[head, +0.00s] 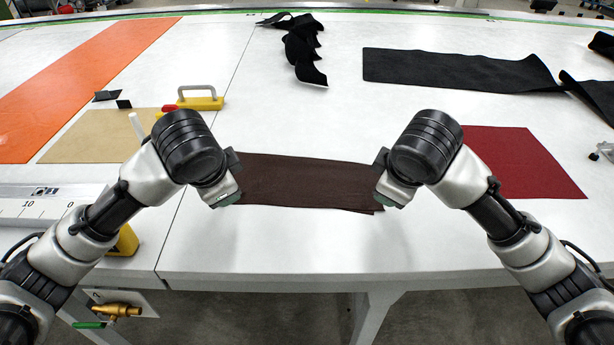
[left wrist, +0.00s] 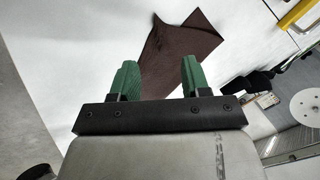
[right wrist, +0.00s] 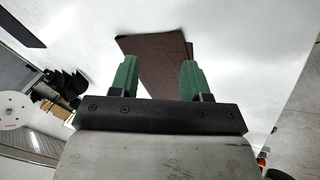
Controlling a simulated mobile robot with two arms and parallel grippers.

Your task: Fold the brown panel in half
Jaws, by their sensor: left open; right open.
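The brown panel (head: 305,182) lies on the white table as a wide, shallow strip between my two grippers. Its near right edge shows a second layer slightly offset, so it looks doubled over. In the right wrist view the panel (right wrist: 158,58) shows a layered side edge. My left gripper (head: 222,192) is open at the panel's left end, and my right gripper (head: 387,190) is open at its right end. Both pairs of green fingers are empty; their ends are partly hidden in the head view.
A red panel (head: 525,163) lies to the right, and a tan panel (head: 90,136) and orange strip (head: 75,85) to the left. Black fabric pieces (head: 455,70) lie behind. The table in front of the brown panel is clear.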

